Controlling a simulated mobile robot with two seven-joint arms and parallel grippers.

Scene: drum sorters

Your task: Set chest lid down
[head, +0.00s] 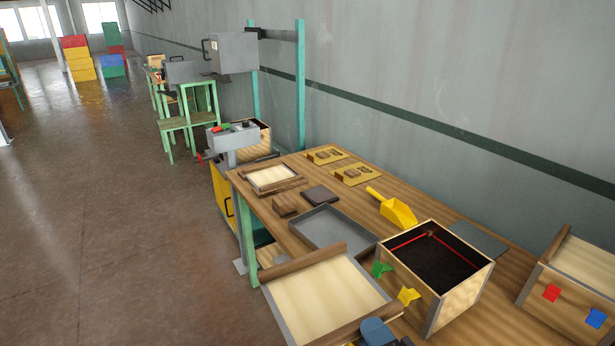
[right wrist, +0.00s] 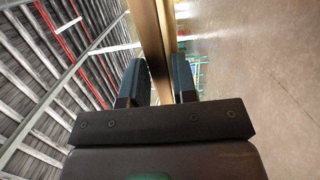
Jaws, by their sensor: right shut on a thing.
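The chest (head: 458,300) is a pale wooden box with grey edges, open at the top, with a dark inside and a red line along its inner wall. Green and yellow tabs (head: 408,296) are on its left side. The chest lid (head: 325,298) is a pale panel with brown rails, left of the chest at the table's near edge. I cannot tell whether it touches the table. My right gripper (head: 380,332) is at the lid's near rail. In the right wrist view, its fingers (right wrist: 158,82) are shut on a wooden rail (right wrist: 150,35). My left gripper is not in view.
A grey tray (head: 330,228), a yellow scoop (head: 396,208), a dark flat block (head: 320,195) and a small lidded box (head: 272,178) stand on the wooden table (head: 365,200). Another chest (head: 565,300) with red and blue tabs stands at right. Open floor lies left.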

